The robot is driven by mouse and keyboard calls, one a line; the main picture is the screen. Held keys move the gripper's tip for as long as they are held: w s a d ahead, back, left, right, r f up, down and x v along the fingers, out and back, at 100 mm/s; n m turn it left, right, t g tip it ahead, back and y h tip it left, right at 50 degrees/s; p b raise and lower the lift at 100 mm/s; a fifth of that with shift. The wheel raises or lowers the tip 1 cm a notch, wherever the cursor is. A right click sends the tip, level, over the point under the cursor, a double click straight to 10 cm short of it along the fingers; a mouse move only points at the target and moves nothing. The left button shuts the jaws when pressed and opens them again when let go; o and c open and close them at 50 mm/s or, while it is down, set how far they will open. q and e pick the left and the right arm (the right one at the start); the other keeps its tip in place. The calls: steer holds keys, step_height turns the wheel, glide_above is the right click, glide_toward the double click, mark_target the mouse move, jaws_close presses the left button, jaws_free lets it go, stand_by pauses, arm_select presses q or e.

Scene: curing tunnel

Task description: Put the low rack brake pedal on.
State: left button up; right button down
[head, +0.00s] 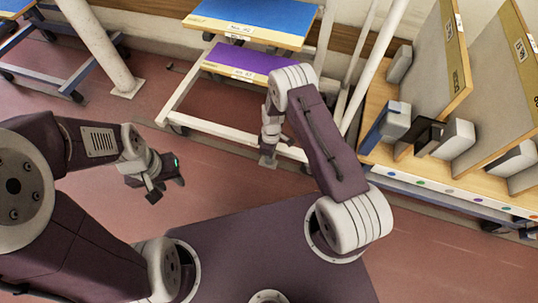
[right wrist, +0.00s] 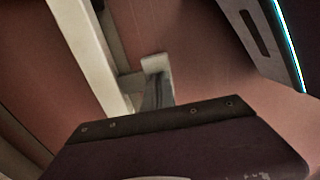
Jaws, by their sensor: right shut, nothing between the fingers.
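The low rack is the white-framed rack (head: 187,88) with a blue upper shelf (head: 255,17) and a purple lower shelf (head: 250,60). Its brake pedal looks like a small grey lever with a pale pad low beside the frame (head: 267,162); it also shows in the right wrist view (right wrist: 155,66). Whether the pedal is up or down I cannot tell. My right gripper (head: 270,142) is shut and empty, pointing down close above the pedal; contact is not clear. My left gripper (head: 167,187) is open and empty over the floor, left of the pedal.
A wooden rack (head: 385,87) with upright panels (head: 425,62) and grey blocks stands on the right. A white post (head: 107,52) and another blue-framed rack (head: 48,72) are at the back left. Red floor (head: 222,180) is clear before the low rack.

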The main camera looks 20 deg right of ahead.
steer(key=shift+s+a+r+t+p, duration=0.1)
steer(key=shift+s+t+p, duration=0.15)
steer(key=shift+t+p, duration=0.1)
steer(key=shift+s+a+f+h, duration=0.1)
steer(key=shift+f+h, duration=0.2)
steer(key=shift+h, duration=0.1)
arm_select(q)
steer(key=shift+s+a+r+p, duration=0.1)
steer(key=shift+r+p, duration=0.2)
steer(key=shift+r, duration=0.8)
arm_select(e)
steer(key=shift+s+a+f, duration=0.1)
steer(key=shift+s+f, duration=0.1)
steer(key=shift+f, duration=0.45)
steer(key=shift+s+a+f, duration=0.1)
steer(key=shift+s+f, duration=0.05)
steer(key=shift+f, duration=0.55)
